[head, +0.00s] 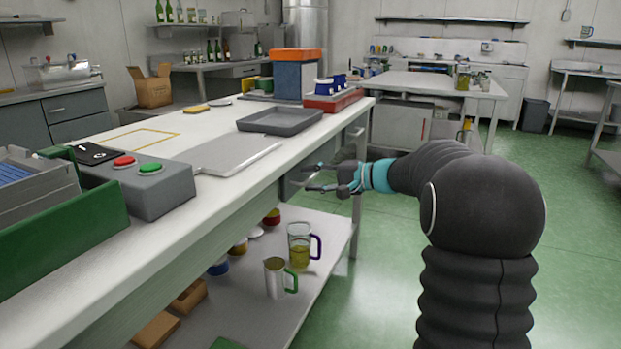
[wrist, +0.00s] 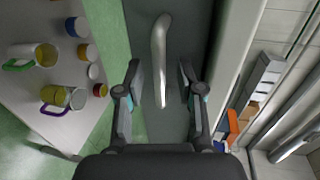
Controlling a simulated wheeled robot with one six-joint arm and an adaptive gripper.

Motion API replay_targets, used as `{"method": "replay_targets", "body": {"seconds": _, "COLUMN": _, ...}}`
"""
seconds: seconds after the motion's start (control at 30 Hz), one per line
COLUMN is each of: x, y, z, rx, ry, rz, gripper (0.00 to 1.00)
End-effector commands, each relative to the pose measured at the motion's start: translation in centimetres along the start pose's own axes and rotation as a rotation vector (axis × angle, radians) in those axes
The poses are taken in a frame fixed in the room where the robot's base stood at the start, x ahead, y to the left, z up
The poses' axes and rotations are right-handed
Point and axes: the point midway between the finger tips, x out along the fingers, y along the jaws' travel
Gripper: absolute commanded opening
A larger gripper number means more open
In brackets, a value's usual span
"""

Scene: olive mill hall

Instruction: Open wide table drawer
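The wide drawer front is a grey panel in the wrist view (wrist: 185,30), and it lies under the white tabletop. Its pale metal bar handle (wrist: 160,45) runs lengthwise between the fingers of my gripper (wrist: 160,80). The fingers are apart, one on each side of the handle, and I see no clear contact. In the head view my gripper (head: 318,178) is at the long side of the work table (head: 225,195), just below the top's edge. The handle is too small to make out there. The drawer appears shut.
A button box (head: 150,188) and a dark tray (head: 281,121) stand on the tabletop. Green floor (head: 390,270) to the right is clear.

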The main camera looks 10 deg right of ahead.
Motion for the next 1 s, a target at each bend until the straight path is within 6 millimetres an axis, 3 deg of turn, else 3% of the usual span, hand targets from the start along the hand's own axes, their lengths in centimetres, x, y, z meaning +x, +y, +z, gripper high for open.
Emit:
{"method": "replay_targets", "body": {"seconds": 0.4, "x": 0.87, "y": 0.03, "z": 0.02, "rx": 0.0, "ry": 0.0, "rz": 0.001, "gripper": 0.37}}
{"method": "replay_targets", "body": {"seconds": 0.57, "x": 0.86, "y": 0.03, "z": 0.03, "rx": 0.0, "ry": 0.0, "rz": 0.001, "gripper": 0.0}}
{"method": "replay_targets", "body": {"seconds": 1.0, "x": 0.83, "y": 0.14, "z": 0.48, "rx": -0.003, "ry": -0.01, "rz": 0.001, "gripper": 0.0}}
